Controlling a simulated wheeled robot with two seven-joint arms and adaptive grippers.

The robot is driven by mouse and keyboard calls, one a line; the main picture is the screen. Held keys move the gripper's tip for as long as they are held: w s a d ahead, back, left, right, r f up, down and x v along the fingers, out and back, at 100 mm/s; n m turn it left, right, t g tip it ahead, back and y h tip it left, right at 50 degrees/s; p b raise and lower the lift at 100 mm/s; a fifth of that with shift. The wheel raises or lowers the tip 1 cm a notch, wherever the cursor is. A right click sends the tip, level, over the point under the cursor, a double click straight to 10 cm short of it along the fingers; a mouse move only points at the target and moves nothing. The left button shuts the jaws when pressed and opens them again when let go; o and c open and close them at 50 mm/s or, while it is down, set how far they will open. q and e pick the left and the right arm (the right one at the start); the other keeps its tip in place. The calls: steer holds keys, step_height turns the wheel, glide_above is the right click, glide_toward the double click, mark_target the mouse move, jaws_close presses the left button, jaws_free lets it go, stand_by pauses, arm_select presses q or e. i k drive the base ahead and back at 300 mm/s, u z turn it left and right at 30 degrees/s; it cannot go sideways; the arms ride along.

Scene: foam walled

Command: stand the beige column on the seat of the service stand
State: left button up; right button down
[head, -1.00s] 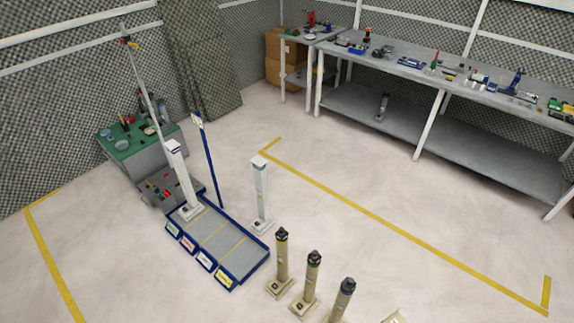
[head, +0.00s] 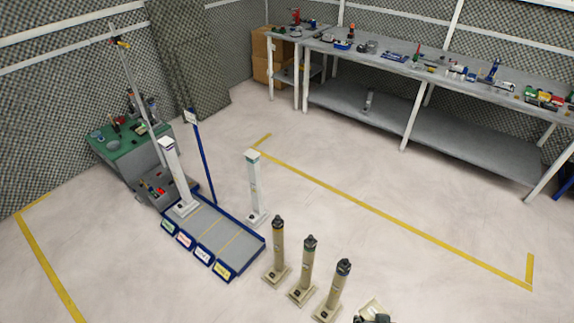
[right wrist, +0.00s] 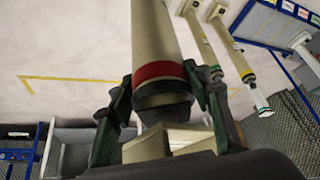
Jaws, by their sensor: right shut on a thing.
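My right gripper (right wrist: 160,92) is shut around a beige column (right wrist: 158,35) with a red band and a dark collar, a finger on each side of it. Its far end is cut off by the top of the right wrist view. In the head view, only a pale beige piece (head: 371,307) with a dark part shows at the bottom edge; I cannot tell how it joins the gripper. The service stand (head: 232,243) is a low grey platform with blue edges, yellow dividing lines and coloured labels. A white column (head: 176,180) stands at its far-left end. My left gripper is out of view.
Several beige columns with dark tops, one of them here (head: 304,272), stand right of the stand. Another white column (head: 255,190) stands on the floor behind it. A blue post (head: 201,160) and green-topped cabinet (head: 125,145) are beyond. Floor towards the workbench (head: 400,70) is clear.

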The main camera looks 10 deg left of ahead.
mark_target(166, 182)
steer(key=u, duration=0.25)
steer(key=k, duration=0.35)
steer(key=u, duration=0.9)
steer(key=i, duration=1)
steer(key=u, duration=0.9)
steer(key=i, duration=3.35)
steer(key=z, duration=0.8)
steer(key=i, duration=0.75)
steer(key=z, duration=0.15)
